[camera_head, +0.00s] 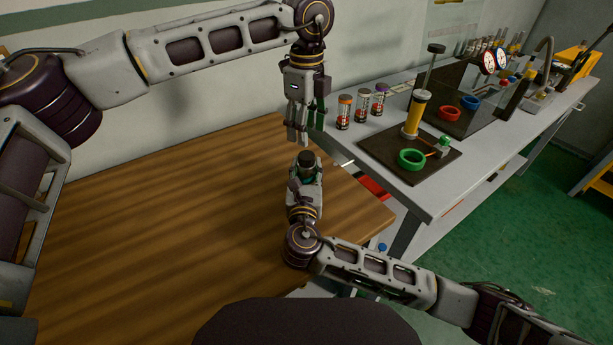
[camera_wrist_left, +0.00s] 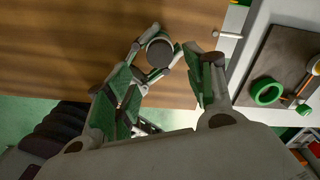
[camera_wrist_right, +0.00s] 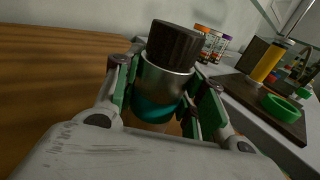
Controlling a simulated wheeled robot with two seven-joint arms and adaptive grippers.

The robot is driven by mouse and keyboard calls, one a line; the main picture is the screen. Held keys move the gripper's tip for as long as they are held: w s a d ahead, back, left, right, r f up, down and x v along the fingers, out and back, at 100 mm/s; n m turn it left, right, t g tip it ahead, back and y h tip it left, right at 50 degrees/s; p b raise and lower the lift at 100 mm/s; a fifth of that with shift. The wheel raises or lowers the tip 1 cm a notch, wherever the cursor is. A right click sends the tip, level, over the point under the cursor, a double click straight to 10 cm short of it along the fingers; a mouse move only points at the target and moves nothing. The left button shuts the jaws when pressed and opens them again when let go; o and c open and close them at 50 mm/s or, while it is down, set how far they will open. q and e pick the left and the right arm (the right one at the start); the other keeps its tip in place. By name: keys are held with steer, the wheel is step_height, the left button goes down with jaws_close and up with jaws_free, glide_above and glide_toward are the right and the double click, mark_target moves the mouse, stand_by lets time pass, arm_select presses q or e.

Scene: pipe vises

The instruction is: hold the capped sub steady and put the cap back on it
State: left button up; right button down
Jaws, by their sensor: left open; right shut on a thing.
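The sub (camera_wrist_right: 166,84) is a silver cylinder with a teal band below it. It stands about upright in my right gripper (camera_wrist_right: 160,100), which is shut on it. The dark ribbed cap (camera_wrist_right: 176,42) sits on top of the sub; whether it is fully seated I cannot tell. The cap also shows in the head view (camera_head: 307,157) and, from above, in the left wrist view (camera_wrist_left: 160,52). My left gripper (camera_head: 298,138) is open, pointing down above the cap and apart from it in the head view. The sub's lower end is hidden by the right gripper.
The brown wooden table (camera_head: 150,220) lies below and is bare at left. A grey bench (camera_head: 440,200) at right carries a dark board (camera_head: 385,148) with a green ring (camera_head: 411,159) and a yellow cylinder (camera_head: 415,115). Several orange- and purple-topped jars (camera_head: 344,112) stand near its back edge.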

mark_target(307, 155)
arm_select(q)
steer(key=shift+f, duration=0.15)
stand_by(0.3)
steer(key=shift+f, duration=3.85)
